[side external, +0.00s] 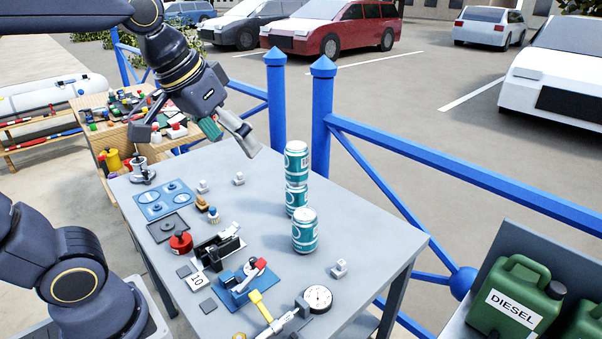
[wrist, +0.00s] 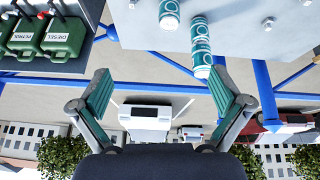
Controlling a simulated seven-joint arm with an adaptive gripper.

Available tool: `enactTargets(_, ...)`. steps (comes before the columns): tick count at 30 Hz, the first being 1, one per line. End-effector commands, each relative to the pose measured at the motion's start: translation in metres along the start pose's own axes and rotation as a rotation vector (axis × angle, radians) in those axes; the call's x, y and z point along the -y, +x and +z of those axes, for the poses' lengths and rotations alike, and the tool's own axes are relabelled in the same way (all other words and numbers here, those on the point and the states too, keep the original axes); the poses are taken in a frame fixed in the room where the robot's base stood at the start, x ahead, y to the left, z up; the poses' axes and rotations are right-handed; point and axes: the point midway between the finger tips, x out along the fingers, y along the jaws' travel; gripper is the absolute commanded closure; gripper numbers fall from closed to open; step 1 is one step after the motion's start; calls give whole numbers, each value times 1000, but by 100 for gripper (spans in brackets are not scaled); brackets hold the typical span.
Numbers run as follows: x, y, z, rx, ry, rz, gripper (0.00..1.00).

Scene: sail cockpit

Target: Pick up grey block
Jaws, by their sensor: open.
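Small light grey blocks stand on the grey table (side external: 384,232) in the side view. One block (side external: 202,186) and another block (side external: 239,179) are near the far edge. A third block (side external: 339,268) stands apart at the near right. In the wrist view, one grey block (wrist: 268,23) shows at the upper right, beside the cans. My gripper (side external: 200,134) is in the air above the far end of the table, tilted. In the wrist view my gripper (wrist: 160,76) has its teal-padded fingers wide apart, with nothing between them. No block is touched.
Two stacked teal cans (side external: 296,178) and a single can (side external: 305,231) stand mid-table. A red pot (side external: 181,242), a blue vise-like tool (side external: 243,281) and a round gauge (side external: 317,298) crowd the near left. Blue railing (side external: 322,118) runs behind. The table's right side has free room.

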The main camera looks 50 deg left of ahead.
Motion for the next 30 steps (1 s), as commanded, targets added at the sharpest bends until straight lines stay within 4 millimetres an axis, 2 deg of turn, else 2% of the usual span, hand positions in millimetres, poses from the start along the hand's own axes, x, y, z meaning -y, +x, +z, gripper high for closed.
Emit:
enactTargets(1,6,-3,21,-25,5,-4,0)
enactTargets(4,13,2,55,-48,29,-12,0)
enactTargets(6,16,12,73,-43,51,-16,0)
enactTargets(9,17,24,87,-12,79,-19,0)
enactTargets(13,17,26,86,-19,103,-18,0)
enactTargets(17,17,25,86,-19,102,-18,14)
enactTargets(18,17,25,86,-19,102,-18,12)
enactTargets(27,17,25,85,-19,101,-18,43)
enactTargets(30,17,25,85,-19,101,-18,45)
